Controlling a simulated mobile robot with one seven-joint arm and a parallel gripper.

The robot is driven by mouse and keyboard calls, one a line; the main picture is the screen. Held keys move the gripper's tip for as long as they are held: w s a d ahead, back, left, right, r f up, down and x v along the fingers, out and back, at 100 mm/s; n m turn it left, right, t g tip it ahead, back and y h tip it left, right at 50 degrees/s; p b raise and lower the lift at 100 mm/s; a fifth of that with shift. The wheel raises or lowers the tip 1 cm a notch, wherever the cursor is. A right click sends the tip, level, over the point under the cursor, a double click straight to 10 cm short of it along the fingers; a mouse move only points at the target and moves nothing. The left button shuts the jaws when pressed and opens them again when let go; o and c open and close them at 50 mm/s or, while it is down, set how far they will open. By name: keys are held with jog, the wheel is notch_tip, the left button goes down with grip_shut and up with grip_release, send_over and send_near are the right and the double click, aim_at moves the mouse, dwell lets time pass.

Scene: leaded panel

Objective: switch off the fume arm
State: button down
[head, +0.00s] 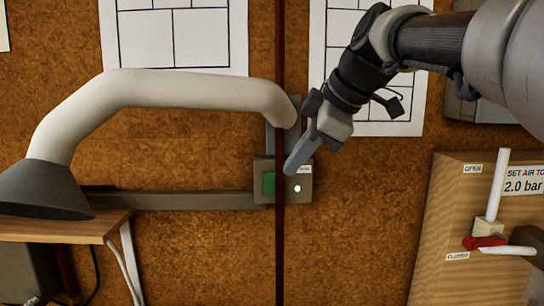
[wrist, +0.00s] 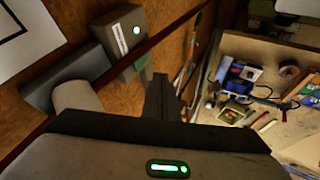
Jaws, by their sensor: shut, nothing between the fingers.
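The fume arm (head: 190,90) is a pale bent tube with a dark hood (head: 45,190) at its lower left end. Its small grey switch box (head: 305,194) is on the brown board, with a green switch face (head: 268,184) and a lit indicator (head: 297,188). The box also shows in the wrist view (wrist: 112,50), with a white label and a lit green lamp. My gripper (head: 292,170) is shut and empty, its tips overlapping the box's upper part in the head view. In the wrist view its fingers (wrist: 162,95) lie to the lower right of the box; contact cannot be told.
A dark vertical bar (head: 279,240) crosses in front of the box. A wooden panel (head: 435,215) at the right carries a white-and-red valve (head: 485,242). In the wrist view, a cluttered bench (wrist: 290,55) holds tools and small boxes.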

aim_at(271, 173)
jog(key=w+a+f, duration=0.1)
jog(key=w, duration=0.1)
jog(key=w+f+p, duration=0.1)
jog(key=w+f, duration=0.1)
jog(key=w+a+f, duration=0.1)
jog(key=w, duration=0.1)
jog(key=shift+w+a+f+p, duration=0.15)
jog(key=shift+a+f+p, duration=0.15)
jog(key=shift+a+f, duration=0.1)
jog(key=shift+w, duration=0.5)
jog(key=shift+w+d+r, duration=0.1)
jog(key=shift+w, duration=0.3)
jog(key=shift+r, duration=0.2)
jog(key=shift+r+p, duration=0.6)
jog(key=shift+r, duration=0.2)
